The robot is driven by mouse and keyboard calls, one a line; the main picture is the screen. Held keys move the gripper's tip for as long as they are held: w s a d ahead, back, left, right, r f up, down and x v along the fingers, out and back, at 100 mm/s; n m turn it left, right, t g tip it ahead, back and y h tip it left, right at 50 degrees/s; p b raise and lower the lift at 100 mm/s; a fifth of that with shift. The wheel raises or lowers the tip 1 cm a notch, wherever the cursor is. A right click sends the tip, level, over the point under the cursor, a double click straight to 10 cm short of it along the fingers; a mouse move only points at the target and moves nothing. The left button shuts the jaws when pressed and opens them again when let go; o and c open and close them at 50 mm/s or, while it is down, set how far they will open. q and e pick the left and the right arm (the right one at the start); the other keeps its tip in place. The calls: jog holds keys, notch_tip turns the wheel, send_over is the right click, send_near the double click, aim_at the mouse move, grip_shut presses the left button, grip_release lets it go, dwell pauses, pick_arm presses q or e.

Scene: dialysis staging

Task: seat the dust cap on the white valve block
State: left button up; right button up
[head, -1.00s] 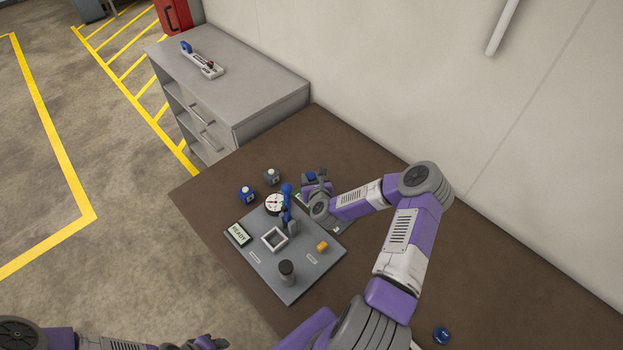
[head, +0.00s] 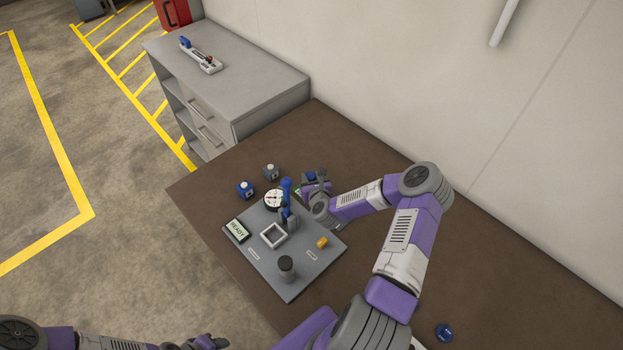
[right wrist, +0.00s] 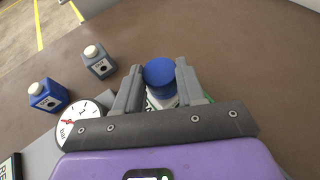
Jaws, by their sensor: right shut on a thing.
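My right gripper (right wrist: 158,82) is shut on a round blue cap (right wrist: 159,71), which sits between its two grey fingers. In the head view this gripper (head: 314,181) is beyond the far side of the grey panel, low over the brown table. A whitish thing (right wrist: 161,102) with a green edge shows just below the cap, mostly hidden by the gripper; it may be the white valve block. I cannot tell whether cap and block touch. My left gripper (head: 208,343) is at the bottom edge of the head view, too cut off to read.
A blue block (head: 245,190) and a grey block (head: 271,172), both with white tops, stand left of the gripper. The grey panel (head: 300,278) bears a gauge (head: 274,200), a blue-handled lever (head: 287,190) and a dark-topped cylinder (head: 287,268). A dark blue round piece (head: 444,333) lies at right.

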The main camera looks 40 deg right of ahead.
jog(key=shift+f, duration=0.25)
jog(key=o, duration=1.1)
jog(key=shift+s, duration=0.1)
jog(key=v, duration=0.7)
jog(key=shift+s+r, duration=0.1)
